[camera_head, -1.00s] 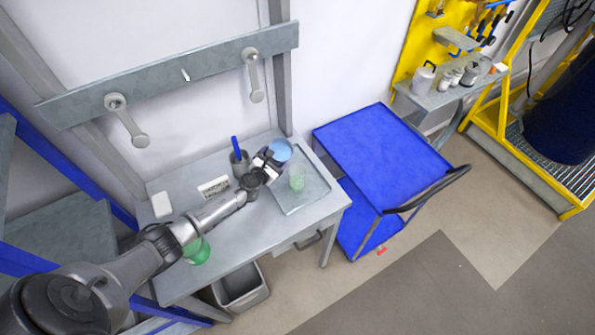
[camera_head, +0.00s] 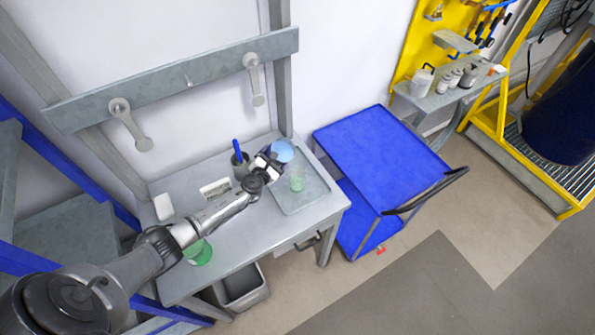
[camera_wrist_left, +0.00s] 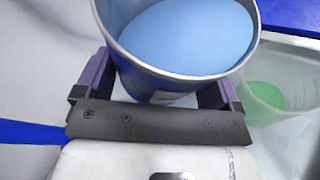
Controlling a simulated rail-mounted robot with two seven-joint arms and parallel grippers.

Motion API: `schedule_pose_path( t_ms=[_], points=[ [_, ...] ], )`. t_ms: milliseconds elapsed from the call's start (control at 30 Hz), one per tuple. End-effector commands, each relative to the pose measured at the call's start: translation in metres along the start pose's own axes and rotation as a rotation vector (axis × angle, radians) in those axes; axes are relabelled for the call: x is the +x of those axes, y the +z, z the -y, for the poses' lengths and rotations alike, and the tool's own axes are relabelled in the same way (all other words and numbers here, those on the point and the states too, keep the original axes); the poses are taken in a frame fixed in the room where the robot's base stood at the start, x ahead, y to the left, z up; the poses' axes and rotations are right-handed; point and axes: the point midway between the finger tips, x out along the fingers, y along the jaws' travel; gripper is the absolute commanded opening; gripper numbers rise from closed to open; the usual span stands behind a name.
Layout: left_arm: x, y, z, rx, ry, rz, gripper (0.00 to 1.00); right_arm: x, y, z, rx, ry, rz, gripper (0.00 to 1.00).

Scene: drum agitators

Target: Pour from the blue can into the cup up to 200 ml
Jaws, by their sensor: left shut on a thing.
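My left gripper (camera_head: 266,163) is shut on the blue can (camera_head: 283,151), above the back left of the grey tray. In the left wrist view the can (camera_wrist_left: 180,80) sits between the dark jaws (camera_wrist_left: 158,95), with light blue contents (camera_wrist_left: 190,35) in its open top. The clear cup (camera_head: 297,178) stands on the tray just right of and in front of the can. It also shows in the left wrist view (camera_wrist_left: 285,75), with green in its lower part. Its graduation marks are too small to read. My right gripper is not in view.
The tray (camera_head: 318,188) lies on the right end of the grey table (camera_head: 240,240). A dark pot (camera_head: 240,168) with a blue stick, a label block (camera_head: 215,188), a white item (camera_head: 163,206) and a green object (camera_head: 200,255) are also there. A blue cart (camera_head: 385,145) stands right.

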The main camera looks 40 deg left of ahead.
Motion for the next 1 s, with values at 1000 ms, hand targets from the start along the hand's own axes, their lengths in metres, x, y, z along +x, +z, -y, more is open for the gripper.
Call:
schedule_pose_path(
  t_ms=[1000],
  points=[
    [-0.007,0.025,-0.011,0.092,0.040,0.024,0.50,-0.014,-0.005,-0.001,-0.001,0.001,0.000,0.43]
  ],
)
